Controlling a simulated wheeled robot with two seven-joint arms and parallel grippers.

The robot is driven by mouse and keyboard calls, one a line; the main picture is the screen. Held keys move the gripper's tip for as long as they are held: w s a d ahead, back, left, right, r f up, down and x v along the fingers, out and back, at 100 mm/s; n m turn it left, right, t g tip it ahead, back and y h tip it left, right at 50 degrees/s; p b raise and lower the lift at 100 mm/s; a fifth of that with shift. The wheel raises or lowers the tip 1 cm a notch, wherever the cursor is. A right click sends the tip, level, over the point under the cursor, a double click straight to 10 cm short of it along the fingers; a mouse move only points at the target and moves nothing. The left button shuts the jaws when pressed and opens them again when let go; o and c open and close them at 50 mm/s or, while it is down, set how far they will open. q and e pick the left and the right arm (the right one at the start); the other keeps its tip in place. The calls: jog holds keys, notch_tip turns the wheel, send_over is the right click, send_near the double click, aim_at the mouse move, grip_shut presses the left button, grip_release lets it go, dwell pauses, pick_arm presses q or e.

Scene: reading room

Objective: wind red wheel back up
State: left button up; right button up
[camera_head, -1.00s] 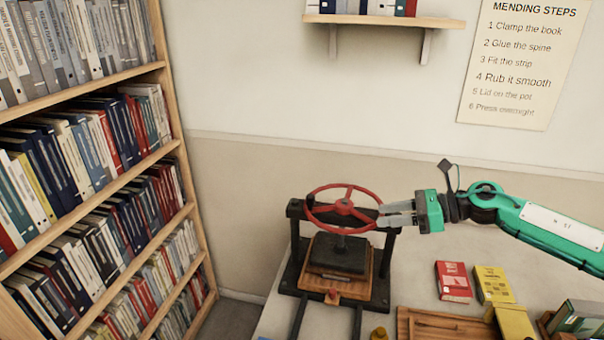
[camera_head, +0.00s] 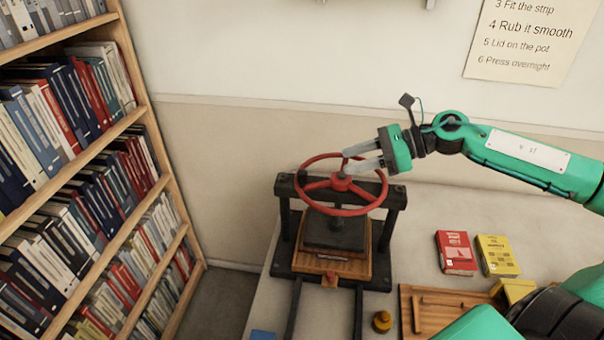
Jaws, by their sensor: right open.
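The red wheel (camera_head: 341,184) sits on top of a dark book press (camera_head: 283,190) on the table. Below it a dark pressing plate (camera_head: 334,234) rests on a wooden board (camera_head: 318,264). My right gripper (camera_head: 347,160) reaches in from the right, its grey fingers apart and over the wheel's far right part, near the hub. I cannot tell whether a finger touches the rim. My left gripper is not in view.
A red box (camera_head: 456,253) and a yellow box (camera_head: 497,256) stand right of the press. A wooden tray (camera_head: 425,318) and a small brass-coloured knob (camera_head: 382,321) are in front. A bookshelf (camera_head: 150,150) stands at the left. Bare table lies behind the boxes.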

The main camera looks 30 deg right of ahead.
aim_at(306, 173)
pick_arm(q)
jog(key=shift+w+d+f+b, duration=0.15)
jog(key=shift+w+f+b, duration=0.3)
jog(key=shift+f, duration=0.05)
pick_arm(e)
jog(key=shift+w+a+f, duration=0.25)
jog(key=shift+w+a, duration=0.05)
jog(key=shift+a, duration=0.2)
jog(key=p+x, duration=0.5)
jog(key=x, duration=0.4)
jog(key=shift+w+a, duration=0.15)
jog(key=shift+a, duration=0.05)
jog(key=shift+x, duration=0.85)
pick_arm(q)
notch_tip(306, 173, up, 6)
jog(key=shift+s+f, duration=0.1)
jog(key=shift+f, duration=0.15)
pick_arm(e)
jog(key=shift+f, duration=0.15)
grip_shut()
